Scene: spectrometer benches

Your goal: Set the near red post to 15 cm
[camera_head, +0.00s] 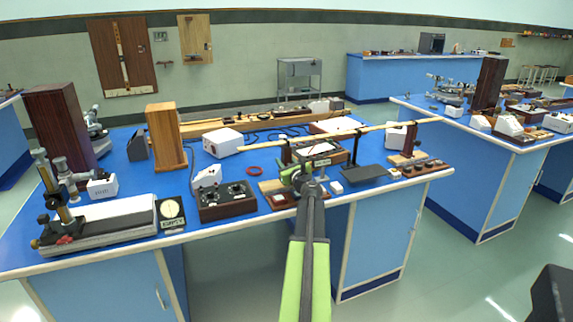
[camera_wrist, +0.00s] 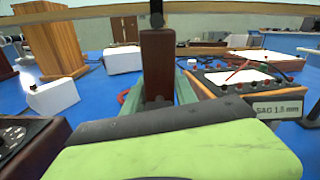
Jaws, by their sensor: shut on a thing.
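A dark reddish-brown post (camera_wrist: 157,65) stands upright in the middle of the wrist view, with a black knob at its top by a long pale bar (camera_wrist: 235,11). My gripper (camera_wrist: 160,103) is shut around the lower part of this post; its green-grey jaws show on both sides. In the head view my gripper (camera_head: 303,178) is at the bench's front edge, below the left part of the bar (camera_head: 390,126), and the post (camera_head: 286,154) shows dark just beyond it. A second dark reddish post (camera_head: 410,138) stands under the bar's right part. No scale can be read.
A small sign (camera_wrist: 278,107) reading "SAG 1.8 mm" stands right of the post. A dark control box (camera_head: 227,200) is to the left, and a black stand (camera_head: 363,172) is to the right. A wooden block (camera_head: 166,137) stands farther back on the blue bench.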

